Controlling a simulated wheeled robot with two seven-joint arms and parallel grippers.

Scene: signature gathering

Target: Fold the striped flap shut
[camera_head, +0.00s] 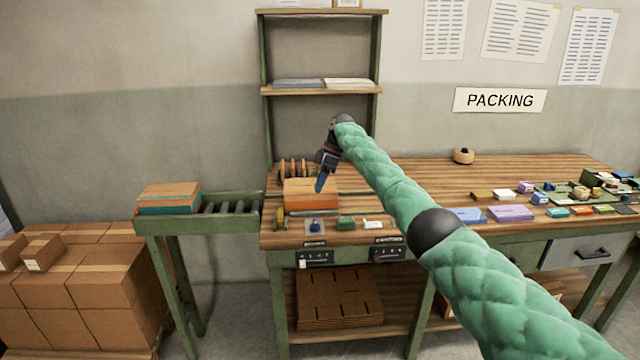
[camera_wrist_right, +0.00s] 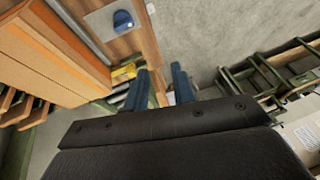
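An orange-brown box (camera_head: 298,197) sits on the wooden packing bench, and in the right wrist view it fills the upper left (camera_wrist_right: 42,52). I cannot make out stripes on any of its flaps. My right gripper (camera_head: 320,184) points down over the right part of the box in the head view. In the right wrist view its two blue fingers (camera_wrist_right: 162,84) stand apart with nothing seen held between them. Whether it touches the box cannot be told. My left gripper is not in view.
A yellow item (camera_head: 280,218), a blue item (camera_head: 315,225) and a green item (camera_head: 346,223) lie along the bench front. A roller conveyor (camera_head: 228,207) bearing another box (camera_head: 168,197) adjoins at left. Small boxes crowd the bench's right side. A shelf frame (camera_head: 320,90) rises behind.

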